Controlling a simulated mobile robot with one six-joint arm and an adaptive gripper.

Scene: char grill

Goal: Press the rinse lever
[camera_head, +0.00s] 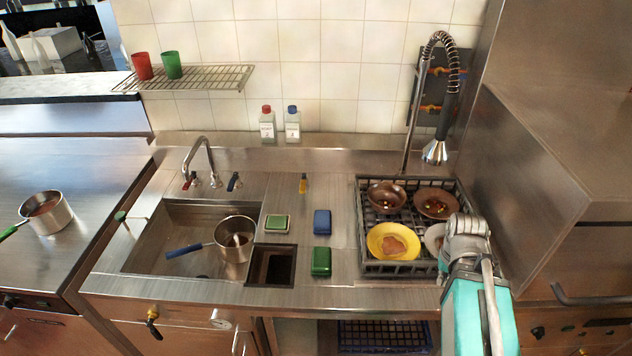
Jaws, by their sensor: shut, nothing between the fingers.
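The pre-rinse sprayer (435,151) hangs nozzle down from a coiled hose at the back right, above the dish rack. A black grip runs up from its silver nozzle; I cannot make out a separate rinse lever on it. My gripper (467,224) is at the right, over the rack's right side, lower in the picture than the sprayer and apart from it. It is shut and empty. Its fingertips are hard to make out from behind.
The black dish rack (408,270) holds brown bowls, a yellow plate (393,242) and a pale plate partly hidden by my arm. A steel hood (530,160) stands close on the right. The sink (150,240) holds a blue-handled pot (235,240). Two bottles stand behind.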

